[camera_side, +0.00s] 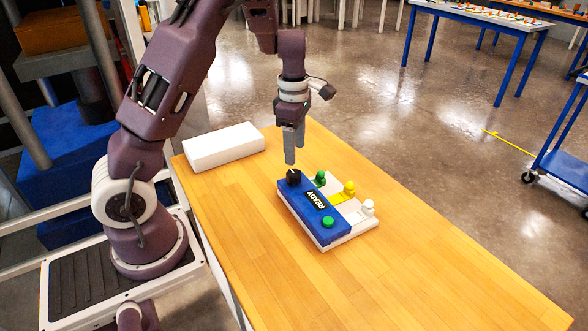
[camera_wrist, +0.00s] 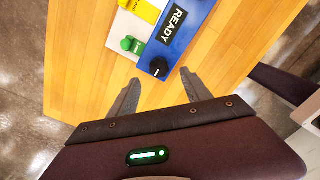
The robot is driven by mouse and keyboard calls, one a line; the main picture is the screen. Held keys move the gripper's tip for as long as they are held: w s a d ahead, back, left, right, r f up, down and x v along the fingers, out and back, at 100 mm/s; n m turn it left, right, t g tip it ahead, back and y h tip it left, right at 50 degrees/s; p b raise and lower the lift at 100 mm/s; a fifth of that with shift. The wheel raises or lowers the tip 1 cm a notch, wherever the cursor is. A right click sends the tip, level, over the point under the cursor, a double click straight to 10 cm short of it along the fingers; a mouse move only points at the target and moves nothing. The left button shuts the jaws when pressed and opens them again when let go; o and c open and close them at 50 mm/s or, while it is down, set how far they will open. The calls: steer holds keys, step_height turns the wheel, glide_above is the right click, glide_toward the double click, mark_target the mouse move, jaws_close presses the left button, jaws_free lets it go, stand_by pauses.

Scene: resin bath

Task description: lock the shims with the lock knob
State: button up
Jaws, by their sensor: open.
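The black lock knob (camera_side: 294,177) stands at the back left corner of the blue panel (camera_side: 296,204) marked READY. It also shows in the wrist view (camera_wrist: 159,67), just beyond the fingertips. My gripper (camera_side: 291,160) is open and empty, pointing down just above the knob in the side view. In the wrist view its two fingers (camera_wrist: 163,80) are spread apart, with the knob ahead between them. Beside the blue panel are shims with a green peg (camera_side: 320,178), a yellow peg (camera_side: 349,188) and a white peg (camera_side: 367,207).
A green button (camera_side: 328,221) sits at the front end of the blue panel. A white box (camera_side: 223,147) lies at the back left of the wooden table (camera_side: 420,270). The table is clear in front and to the right of the board.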

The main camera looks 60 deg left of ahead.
mark_target(294, 173)
steer(key=f, duration=0.7)
steer(key=shift+a+f, duration=0.25)
steer(key=shift+f, duration=0.1)
steer(key=shift+c, duration=0.3)
jaws_close()
